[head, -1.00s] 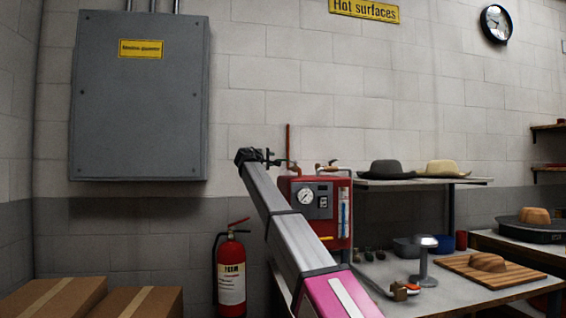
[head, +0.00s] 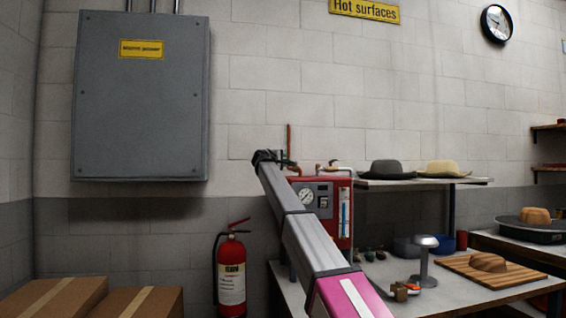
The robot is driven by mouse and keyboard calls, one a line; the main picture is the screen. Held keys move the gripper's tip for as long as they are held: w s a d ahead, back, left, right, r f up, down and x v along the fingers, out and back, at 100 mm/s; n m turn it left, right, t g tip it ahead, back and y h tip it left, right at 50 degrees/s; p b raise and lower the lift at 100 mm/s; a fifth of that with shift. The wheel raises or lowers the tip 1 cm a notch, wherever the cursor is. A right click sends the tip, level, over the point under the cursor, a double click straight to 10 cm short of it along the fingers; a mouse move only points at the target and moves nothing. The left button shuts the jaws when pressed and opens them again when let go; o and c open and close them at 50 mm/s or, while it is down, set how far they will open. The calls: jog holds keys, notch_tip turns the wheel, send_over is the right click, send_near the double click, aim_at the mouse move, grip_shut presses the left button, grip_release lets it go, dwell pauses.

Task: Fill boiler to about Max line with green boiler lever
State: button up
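The red boiler (head: 325,190) stands on the workbench, with a round dial gauge (head: 306,196) and a tall pale level glass (head: 344,212) on its front. The level and the Max line are too small to read. Pipes with reddish and orange valve handles (head: 333,165) run along its top. I cannot make out a green lever on the boiler. My gripper (head: 287,161) is at the boiler's upper left corner, near a pipe; contact cannot be told. Its fingers are too small and overlapped to show whether they are open. My arm hides the boiler's lower left.
A red fire extinguisher (head: 231,275) and cardboard boxes (head: 135,302) are on the left. On the right are a shelf with a dark hat (head: 386,170) and a tan hat (head: 444,170), a metal stand (head: 424,262) and a wooden board (head: 512,277). A grey cabinet (head: 140,95) hangs on the wall.

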grip_shut()
jog(key=shift+s+d+f+n+t+y, duration=0.1)
jog(key=shift+s+d+n+t+y, duration=0.15)
jog(key=shift+s+n+t+y, duration=0.45)
jog(key=shift+s+d+n+y, duration=0.15)
jog(key=shift+n+y, duration=0.65)
jog(key=shift+y, duration=0.9)
grip_release()
jog(key=shift+s, duration=0.1)
jog(key=v, duration=1)
jog(key=shift+s+a, duration=0.2)
jog(key=shift+s, duration=0.1)
jog(key=shift+f, duration=0.1)
